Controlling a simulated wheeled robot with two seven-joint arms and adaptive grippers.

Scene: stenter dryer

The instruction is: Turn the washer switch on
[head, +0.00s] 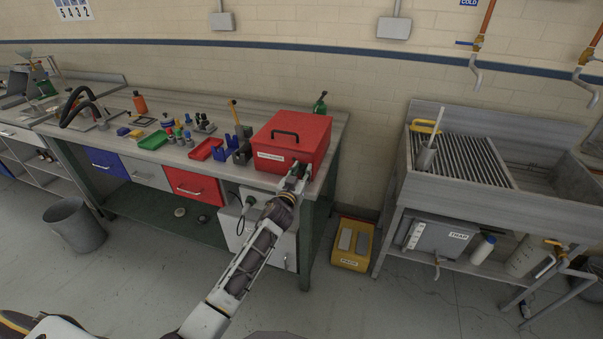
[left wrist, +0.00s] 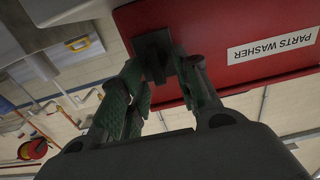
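The parts washer is a red box with a black handle on its lid (head: 300,127), at the right end of the workbench. In the left wrist view its red front (left wrist: 225,55) shows upside down with its label. A small dark block (left wrist: 153,45), which may be the switch, stands out near the front's edge. My left gripper (head: 299,171) is at the right part of the washer's front. In the left wrist view its fingers (left wrist: 160,72) are apart, with their tips close around the dark block. I cannot tell whether they touch it. My right gripper is not in view.
The workbench (head: 125,110) holds a green tray (head: 153,140), a red tray (head: 206,149), blue bins (head: 226,151) and small bottles left of the washer. A yellow bin (head: 353,245) stands on the floor right of the bench. A metal sink (head: 540,185) is farther right.

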